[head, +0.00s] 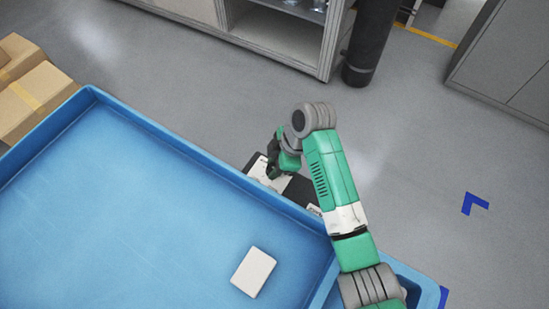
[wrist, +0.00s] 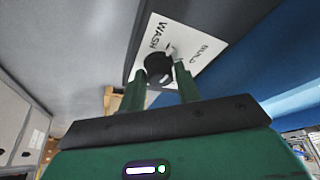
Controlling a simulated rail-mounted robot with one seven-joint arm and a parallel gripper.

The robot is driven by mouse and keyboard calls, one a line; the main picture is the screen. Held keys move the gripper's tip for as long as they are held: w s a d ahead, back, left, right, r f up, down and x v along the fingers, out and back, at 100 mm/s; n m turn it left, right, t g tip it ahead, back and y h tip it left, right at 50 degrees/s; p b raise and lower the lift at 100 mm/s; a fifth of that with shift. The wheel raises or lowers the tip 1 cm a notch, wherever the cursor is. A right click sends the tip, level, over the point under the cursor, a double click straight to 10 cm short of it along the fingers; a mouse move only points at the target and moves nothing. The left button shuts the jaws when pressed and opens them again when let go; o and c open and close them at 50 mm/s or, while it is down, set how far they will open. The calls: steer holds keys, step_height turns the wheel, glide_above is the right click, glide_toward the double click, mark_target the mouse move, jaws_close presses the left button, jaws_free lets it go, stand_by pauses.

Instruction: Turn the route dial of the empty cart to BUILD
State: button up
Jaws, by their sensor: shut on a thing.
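The blue cart (head: 150,125) fills the lower left of the head view, with a wide shallow tray. The route dial (wrist: 158,69) is a black round knob on a white label plate (wrist: 201,50) in the wrist view. The plate reads WASH on the left and BUILD on the right. My gripper (wrist: 162,76) has one green finger on each side of the dial and is shut on it. Light marks show near the knob, but I cannot tell which word the dial points to. In the head view my gripper (head: 276,165) is at the cart's far side, and the dial is hidden.
A white flat block (head: 253,272) lies in the tray. Cardboard boxes (head: 28,90) stand at the left. A grey cabinet (head: 270,35) and a dark column (head: 369,45) stand at the back.

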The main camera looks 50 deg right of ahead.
steer(key=m+p, duration=0.2)
steer(key=p, duration=0.1)
steer(key=r+m+h+p, duration=0.1)
steer(key=m+p, duration=0.1)
steer(key=p, duration=0.2)
steer(key=shift+s+a+m+t+h, duration=0.1)
steer(key=shift+a+m+t+h, duration=0.05)
steer(key=shift+m+t+h, duration=0.2)
steer(key=m+h+p, duration=0.1)
steer(key=m+p, duration=0.2)
steer(key=shift+f+t+p, duration=0.2)
steer(key=shift+t+p, duration=0.1)
steer(key=shift+t, duration=0.05)
steer(key=shift+a+f+m+h+p, duration=0.15)
steer(key=shift+m+h+p, duration=0.3)
steer(key=shift+m+p, duration=0.55)
steer(key=shift+f+m, duration=0.15)
steer(key=shift+m, duration=0.1)
steer(key=o, duration=1)
steer(key=shift+c, duration=0.2)
steer(key=p+v, duration=0.2)
steer(key=v, duration=0.6)
steer(key=shift+f, duration=0.1)
